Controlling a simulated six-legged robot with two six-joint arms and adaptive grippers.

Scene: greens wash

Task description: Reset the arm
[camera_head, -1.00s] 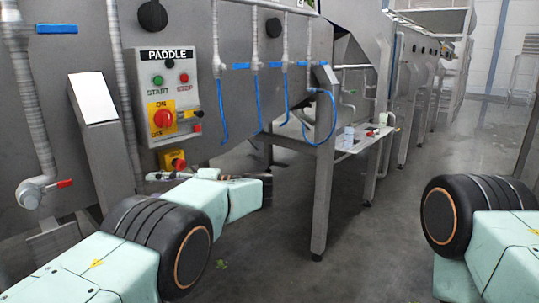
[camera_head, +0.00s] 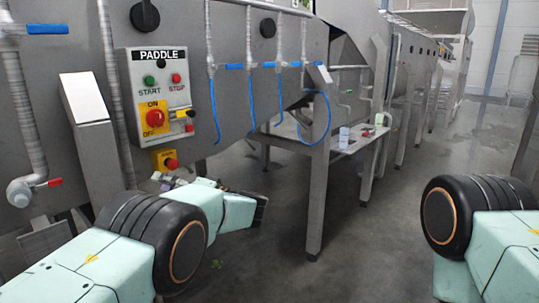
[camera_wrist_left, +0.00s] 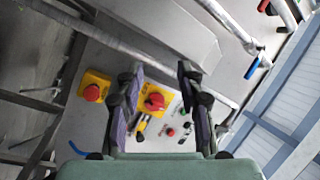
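The task names no object apart from my arm. My left arm comes in from the lower left in the head view, and its small gripper (camera_head: 170,181) shows partly behind the arm, just below the paddle control panel (camera_head: 157,93). The left wrist view shows the two dark fingers of my left gripper (camera_wrist_left: 160,76) spread apart with nothing held between them. Beyond the fingers are the panel's red knob (camera_wrist_left: 154,102) and a red emergency button (camera_wrist_left: 92,92). Only a link of my right arm shows at the right edge of the head view; its gripper is out of view.
A steel machine wall with pipes and blue-handled valves (camera_head: 234,67) stands close on the left. A slanted steel post (camera_head: 86,99) is near my left arm. A small shelf (camera_head: 352,142) sits farther back. Wet open floor (camera_head: 375,245) lies between my arms.

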